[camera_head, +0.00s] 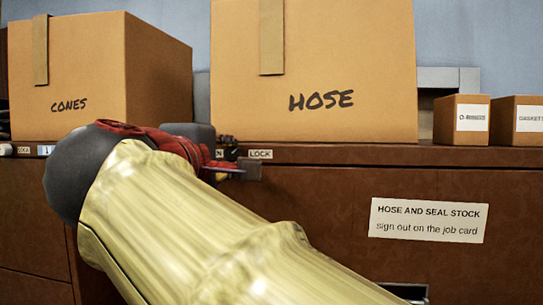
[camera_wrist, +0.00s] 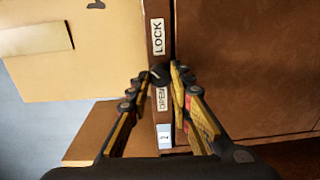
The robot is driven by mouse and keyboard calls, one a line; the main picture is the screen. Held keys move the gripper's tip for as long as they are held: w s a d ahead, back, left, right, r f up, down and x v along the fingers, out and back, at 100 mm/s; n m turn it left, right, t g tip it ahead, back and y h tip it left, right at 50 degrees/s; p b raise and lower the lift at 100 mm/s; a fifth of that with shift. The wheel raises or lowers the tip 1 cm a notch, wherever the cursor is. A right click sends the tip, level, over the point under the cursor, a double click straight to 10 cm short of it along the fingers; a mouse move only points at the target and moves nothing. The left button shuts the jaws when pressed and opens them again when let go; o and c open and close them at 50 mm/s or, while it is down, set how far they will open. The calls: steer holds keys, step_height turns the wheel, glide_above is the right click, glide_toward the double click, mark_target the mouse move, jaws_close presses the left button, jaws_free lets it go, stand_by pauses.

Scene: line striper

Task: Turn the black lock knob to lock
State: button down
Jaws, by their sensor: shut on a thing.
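The black lock knob (camera_wrist: 159,74) shows in the wrist view, on a narrow brown rail between the LOCK label (camera_wrist: 158,37) and the OPEN label (camera_wrist: 162,98). My gripper (camera_wrist: 160,72) is shut on the knob, with one fingertip on each side of it. Which label the knob points to is too small to tell. In the head view my gripper (camera_head: 229,157) is at the cabinet's top edge, just left of the LOCK label (camera_head: 260,154).
The brown cabinet (camera_head: 330,185) bears a HOSE box (camera_head: 360,60), a CONES box (camera_head: 75,70) and two small boxes at the right, one of them a gasket box (camera_head: 528,122). A stock sign (camera_head: 428,220) is on the front. A dark handle (camera_head: 408,291) shows below.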

steer(key=c, duration=1.6)
jaws_free()
steer(key=s, duration=0.7)
steer(key=shift+s+a, duration=0.2)
steer(key=shift+a, duration=0.1)
